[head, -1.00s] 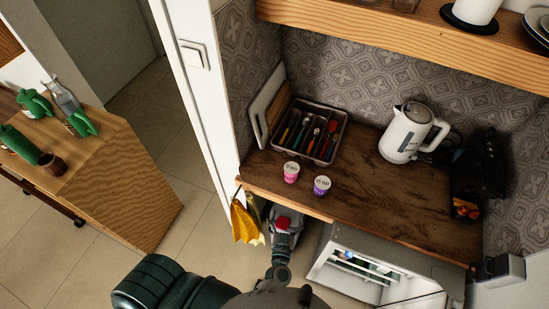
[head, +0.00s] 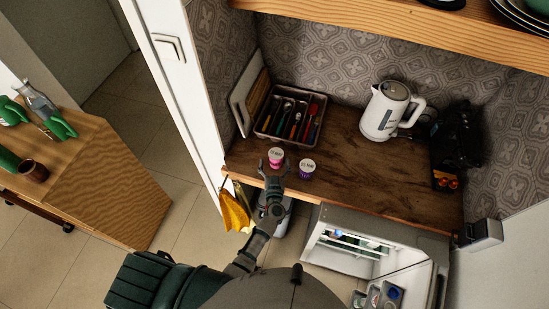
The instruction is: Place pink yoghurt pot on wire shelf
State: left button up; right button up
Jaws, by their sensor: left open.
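The pink yoghurt pot (head: 276,155) with a pale lid stands upright on the wooden counter, near its front left edge. My left gripper (head: 274,168) is open just in front of it, with its fingers spread towards the pot's near side. I cannot tell whether they touch it. A purple pot (head: 306,170) stands just right of the pink one. The open white fridge (head: 314,233) is below the counter's front edge. Its interior (head: 350,243) is lit, but the wire shelf is hard to make out. My right gripper is not in view.
A cutlery tray (head: 262,124) is behind the pots. A white kettle (head: 382,112) and a dark appliance (head: 458,145) stand to the right. A yellow cloth (head: 236,208) hangs at the counter's left corner. The counter (head: 365,180) is clear right of the purple pot.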

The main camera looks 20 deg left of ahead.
pick_arm(q)
jog(key=shift+w+d, duration=0.1)
jog(key=shift+w, duration=1.05)
jog(key=shift+w+d, duration=0.1)
jog(key=shift+d, duration=0.1)
jog(key=shift+a, duration=0.4)
jog(key=c, duration=1.5)
